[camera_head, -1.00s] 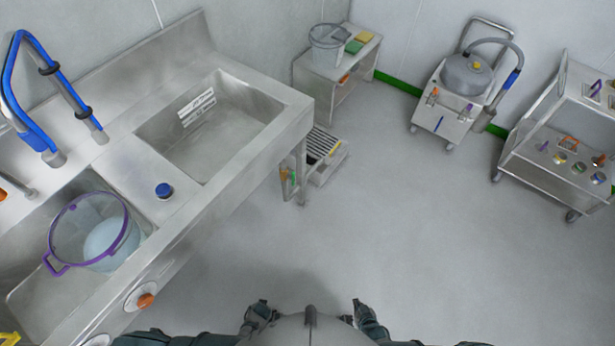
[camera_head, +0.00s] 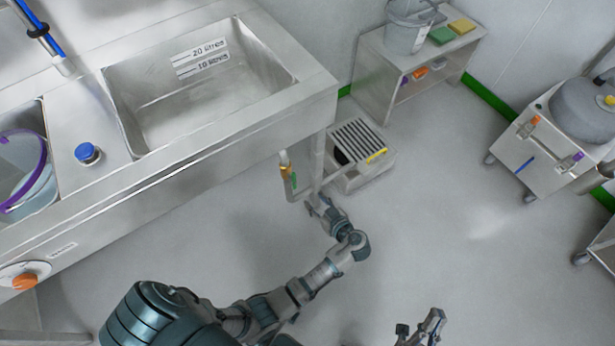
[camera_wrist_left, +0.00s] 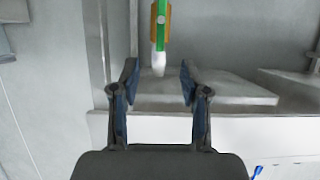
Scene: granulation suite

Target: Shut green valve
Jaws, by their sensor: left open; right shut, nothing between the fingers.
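The green valve (camera_head: 293,181) is a small green handle on a brass body, on the drain pipe below the right end of the steel sink. In the left wrist view the green handle (camera_wrist_left: 161,32) points down the picture, over an orange-brass body, with a pale tip below it. My left gripper (camera_head: 318,203) is low beside the pipe, just below and right of the valve. In the left wrist view its open fingers (camera_wrist_left: 157,82) stand either side of the pale tip, with nothing seen gripped. My right gripper (camera_head: 420,328) is at the bottom edge, away from the valve, shut and empty.
The sink basin (camera_head: 130,95) and its front edge overhang the valve. A floor drain box with a grate (camera_head: 357,140) stands right behind the pipe. A low steel shelf (camera_head: 370,65) and a wheeled unit (camera_head: 545,150) are farther back.

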